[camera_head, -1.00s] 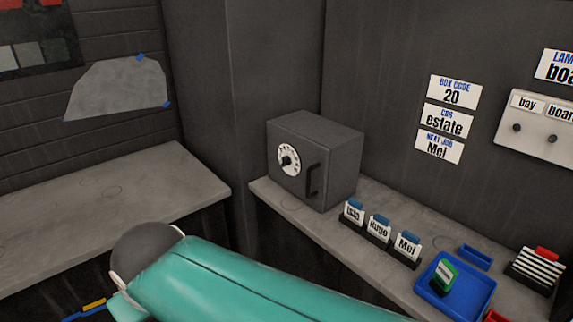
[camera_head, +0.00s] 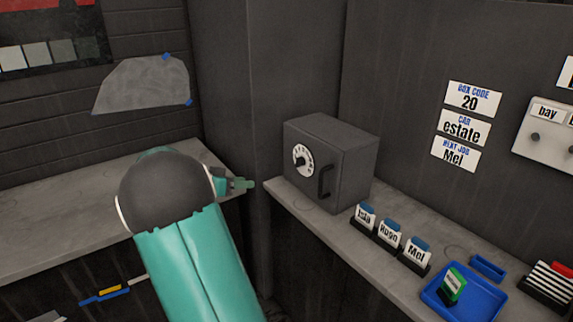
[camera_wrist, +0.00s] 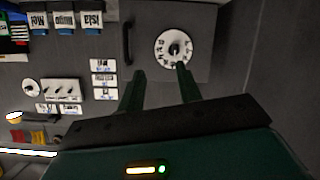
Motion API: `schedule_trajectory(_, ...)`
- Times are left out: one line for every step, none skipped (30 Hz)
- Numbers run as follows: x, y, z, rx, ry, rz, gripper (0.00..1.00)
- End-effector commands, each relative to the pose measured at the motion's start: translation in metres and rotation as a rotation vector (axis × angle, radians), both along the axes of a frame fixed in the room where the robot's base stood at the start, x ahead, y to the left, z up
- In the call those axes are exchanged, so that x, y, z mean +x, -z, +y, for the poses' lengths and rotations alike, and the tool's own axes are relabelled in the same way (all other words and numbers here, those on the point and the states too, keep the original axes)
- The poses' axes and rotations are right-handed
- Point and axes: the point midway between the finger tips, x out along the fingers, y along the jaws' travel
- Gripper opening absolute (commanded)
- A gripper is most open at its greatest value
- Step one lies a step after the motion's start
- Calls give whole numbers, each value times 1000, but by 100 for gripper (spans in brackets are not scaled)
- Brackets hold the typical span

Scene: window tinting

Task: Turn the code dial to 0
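The code dial (camera_head: 303,159) is a white disc with dark marks and a black knob, on the front of a grey metal box (camera_head: 348,142). The dial also shows in the wrist view (camera_wrist: 174,48), upper middle; its setting is too small to read. My gripper (camera_head: 248,184) is to the left of the box in the head view, apart from the dial. In the wrist view my gripper (camera_wrist: 160,69) has its two dark green fingers spread with nothing between them. The right fingertip appears just below the dial's edge in that picture.
A black handle (camera_head: 324,183) is right of the dial. Name card holders (camera_head: 390,235) and a blue tray (camera_head: 433,296) stand on the right bench. A wall sign (camera_head: 472,97) reads "BOX CODE 20". The left bench (camera_head: 60,210) is mostly bare.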

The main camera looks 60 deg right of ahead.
Motion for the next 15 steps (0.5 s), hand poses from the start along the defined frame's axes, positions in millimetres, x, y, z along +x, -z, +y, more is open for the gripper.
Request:
schedule_trajectory(0,10,-22,-76,30,0,35)
schedule_trajectory(0,13,-34,-125,44,-7,35)
schedule_trajectory(1,18,-48,-186,54,-17,35)
schedule_trajectory(1,21,-57,-228,60,-24,35)
schedule_trajectory(2,24,-65,-268,64,-32,35)
schedule_trajectory(2,27,-75,-313,66,-40,35)
schedule_trajectory(3,29,-81,-343,66,-48,35)
schedule_trajectory(3,31,-86,-367,65,-54,35)
schedule_trajectory(4,34,-90,-394,62,-60,35)
schedule_trajectory(5,34,-93,-409,61,-66,35)
schedule_trajectory(5,35,-95,-422,59,-69,35)
schedule_trajectory(5,36,-98,-432,59,-72,35)
schedule_trajectory(4,36,-100,-436,58,-74,35)
schedule_trajectory(3,36,-101,-438,58,-74,35)
schedule_trajectory(2,36,-104,-439,58,-75,35)
